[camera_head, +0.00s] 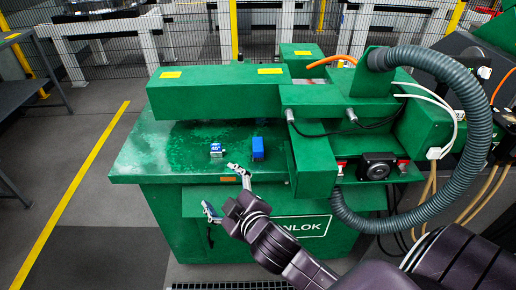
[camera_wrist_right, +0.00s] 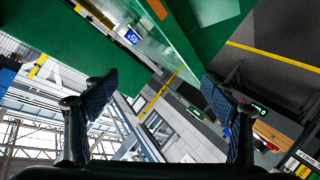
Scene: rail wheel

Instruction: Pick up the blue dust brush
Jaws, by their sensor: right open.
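A plain blue block-like object (camera_head: 257,148), which looks like the dust brush, stands on the green machine's table (camera_head: 150,155) near its front edge. A smaller blue-and-white item (camera_head: 216,150) sits to its left; an item like it, with a printed label, shows in the right wrist view (camera_wrist_right: 132,37). My right gripper (camera_head: 222,190) is open and empty, at the table's front edge, nearer the camera than both items. Its two fingers are spread wide in the right wrist view (camera_wrist_right: 160,95). My left gripper is not in view.
The machine's green beam (camera_head: 215,98) runs behind the two items. A green housing (camera_head: 315,165) stands close to the right of the blue object, with a thick grey hose (camera_head: 480,130) further right. The table's left part is clear. A dark shelf (camera_head: 20,90) stands far left.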

